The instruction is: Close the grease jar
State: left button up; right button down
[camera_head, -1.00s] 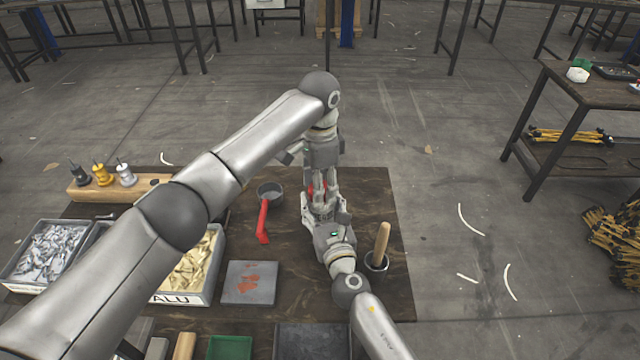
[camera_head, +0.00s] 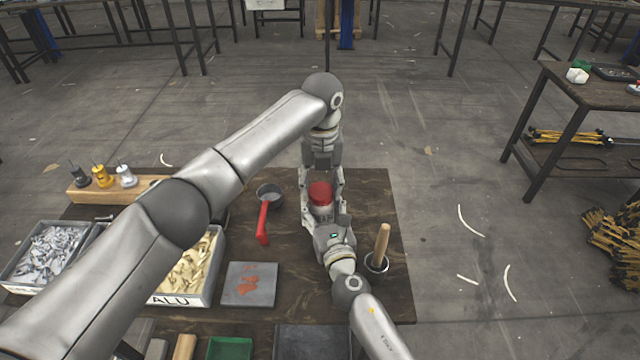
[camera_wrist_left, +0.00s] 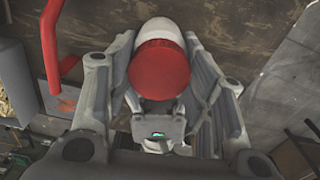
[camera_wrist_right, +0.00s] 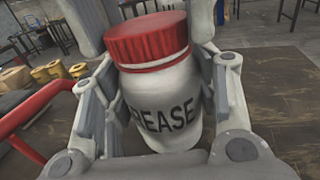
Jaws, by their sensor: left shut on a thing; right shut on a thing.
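The white grease jar (camera_wrist_right: 165,105) stands upright between the fingers of my right gripper (camera_wrist_right: 160,90), which is shut on its body. The red lid (camera_head: 320,192) sits on the jar's top, level as far as I see; the thread is hidden. My left gripper (camera_head: 324,185) comes down from above and is shut on the lid, a finger on either side. The lid also shows between the fingers in the left wrist view (camera_wrist_left: 160,75).
A red-handled pot (camera_head: 263,222) lies left of the jar. A metal cup with a wooden handle (camera_head: 382,245) stands close by my right arm. A grey plate with red smears (camera_head: 250,295) and parts bins (camera_head: 180,298) are nearer. Bare tabletop (camera_head: 375,200) shows right of the jar.

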pick_arm(q)
jog(key=m, duration=0.6)
jog(key=shift+d, duration=0.1)
jog(key=o, duration=0.7)
jog(key=shift+c, duration=0.2)
jog(key=shift+r, duration=0.1)
jog(key=shift+r, duration=2.15)
jog(key=shift+c, duration=0.5)
